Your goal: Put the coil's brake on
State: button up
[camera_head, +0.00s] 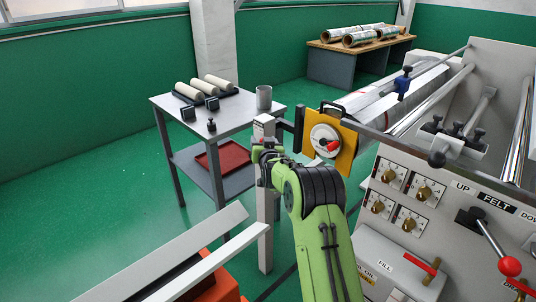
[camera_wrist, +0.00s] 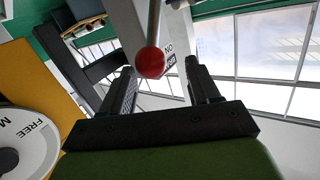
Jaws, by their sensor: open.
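A red ball knob (camera_wrist: 151,62) on a thin rod shows in the wrist view. It appears between the fingers of my gripper (camera_wrist: 162,75), nearer the left one; I see no contact. The fingers are apart. In the head view my gripper (camera_head: 262,152) is beside a pale upright post (camera_head: 263,125), left of a yellow plate (camera_head: 345,140). A round white dial (camera_head: 322,138) with a red knob (camera_head: 333,146) sits on this plate. The dial also shows at the left of the wrist view (camera_wrist: 35,140), with the word FREE. The ball's mounting is out of view.
A grey control panel (camera_head: 440,205) with dials and red-tipped levers stands at right. A metal side table (camera_head: 235,115) with rollers and a cup is behind my gripper. Pale rails (camera_head: 190,265) lie at lower left. Open green floor is at left.

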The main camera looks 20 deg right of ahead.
jog(key=v, duration=1.2)
jog(key=shift+p, duration=0.35)
jog(key=s+a+r+n+g+y, duration=0.1)
jog(key=s+a+r+g, duration=0.15)
jog(key=s, duration=0.55)
jog(key=s+a+r+n+g+y, duration=0.15)
jog(key=s+a+r, duration=0.25)
jog(key=s, duration=0.4)
jog(key=s+a+f+g, duration=0.1)
jog(key=s+g, duration=0.1)
jog(key=s, duration=0.6)
jog(key=s+a+f+g, duration=0.1)
jog(key=s+a+g, duration=0.1)
jog(key=s, duration=0.6)
jog(key=s+a+f+n+g, duration=0.1)
jog(key=s+g, duration=0.1)
jog(key=s, duration=0.6)
jog(key=shift+s+a+f+g+y, duration=0.2)
jog(key=shift+s+g+y, duration=0.1)
jog(key=shift+y, duration=0.15)
jog(key=r+p, duration=1.4)
jog(key=shift+w, duration=0.35)
